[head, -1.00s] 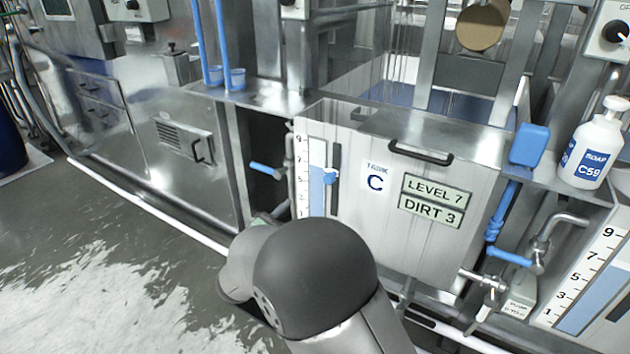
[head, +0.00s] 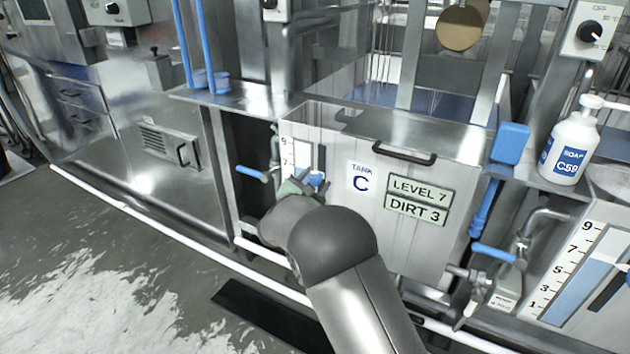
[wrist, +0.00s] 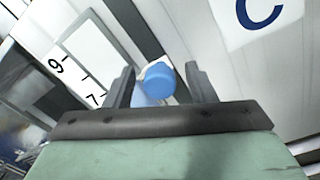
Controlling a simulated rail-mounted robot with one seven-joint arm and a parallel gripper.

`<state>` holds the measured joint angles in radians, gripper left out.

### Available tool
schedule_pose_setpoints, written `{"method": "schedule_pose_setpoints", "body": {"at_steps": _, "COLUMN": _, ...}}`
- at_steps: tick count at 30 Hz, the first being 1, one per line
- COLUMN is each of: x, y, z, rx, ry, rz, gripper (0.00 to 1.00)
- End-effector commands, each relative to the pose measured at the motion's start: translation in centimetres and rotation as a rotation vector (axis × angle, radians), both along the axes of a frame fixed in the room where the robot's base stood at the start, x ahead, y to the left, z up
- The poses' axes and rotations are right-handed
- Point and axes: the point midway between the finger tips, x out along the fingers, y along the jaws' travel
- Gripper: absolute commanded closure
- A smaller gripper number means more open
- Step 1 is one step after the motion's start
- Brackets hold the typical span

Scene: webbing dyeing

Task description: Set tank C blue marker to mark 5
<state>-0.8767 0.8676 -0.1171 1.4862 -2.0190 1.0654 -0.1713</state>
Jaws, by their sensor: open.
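Tank C (head: 420,238) is a pale metal tank with a blue letter C label, a LEVEL 7 sign and a DIRT 3 sign. Its white scale (head: 288,152) is on the tank's left front, with the lower part hidden by my gripper. The blue marker (head: 317,179) shows beside the scale. In the wrist view, the blue marker (wrist: 161,82) is a rounded knob lying between my two fingers, near the 7 on the scale (wrist: 80,75). My gripper (head: 308,182) is open around the knob, with gaps at its sides.
A blue-handled valve (head: 252,173) sticks out left of the scale. A black lid handle (head: 404,153) and a blue block (head: 510,143) are at the tank's top. A soap bottle (head: 570,145) stands on the right ledge. Another scale (head: 565,270) is at lower right.

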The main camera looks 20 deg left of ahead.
Motion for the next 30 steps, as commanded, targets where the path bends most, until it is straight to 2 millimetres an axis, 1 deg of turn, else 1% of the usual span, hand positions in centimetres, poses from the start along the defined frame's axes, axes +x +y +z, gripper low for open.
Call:
{"method": "schedule_pose_setpoints", "body": {"at_steps": 3, "x": 0.3, "y": 0.0, "z": 0.0, "rx": 0.0, "ry": 0.0, "rz": 0.0, "gripper": 0.5}}
{"method": "schedule_pose_setpoints", "body": {"at_steps": 9, "x": 0.3, "y": 0.0, "z": 0.0, "rx": 0.0, "ry": 0.0, "rz": 0.0, "gripper": 0.5}}
{"method": "schedule_pose_setpoints", "body": {"at_steps": 10, "x": 0.3, "y": 0.0, "z": 0.0, "rx": 0.0, "ry": 0.0, "rz": 0.0, "gripper": 0.55}}
{"method": "schedule_pose_setpoints", "body": {"at_steps": 11, "x": 0.3, "y": 0.0, "z": 0.0, "rx": 0.0, "ry": 0.0, "rz": 0.0, "gripper": 0.64}}
{"method": "schedule_pose_setpoints", "body": {"at_steps": 12, "x": 0.3, "y": 0.0, "z": 0.0, "rx": 0.0, "ry": 0.0, "rz": 0.0, "gripper": 0.75}}
{"method": "schedule_pose_setpoints", "body": {"at_steps": 15, "x": 0.3, "y": 0.0, "z": 0.0, "rx": 0.0, "ry": 0.0, "rz": 0.0, "gripper": 1.0}}
{"method": "schedule_pose_setpoints", "body": {"at_steps": 19, "x": 0.3, "y": 0.0, "z": -0.2, "rx": 0.0, "ry": 0.0, "rz": 0.0, "gripper": 1.0}}
{"method": "schedule_pose_setpoints", "body": {"at_steps": 22, "x": 0.3, "y": 0.0, "z": -1.1, "rx": -0.001, "ry": 0.0, "rz": 0.0, "gripper": 1.0}}
{"method": "schedule_pose_setpoints", "body": {"at_steps": 26, "x": 0.2, "y": 0.0, "z": -3.3, "rx": -0.001, "ry": 0.001, "rz": 0.0, "gripper": 1.0}}
{"method": "schedule_pose_setpoints", "body": {"at_steps": 30, "x": 0.2, "y": 0.0, "z": -6.1, "rx": -0.001, "ry": 0.0, "rz": 0.001, "gripper": 1.0}}
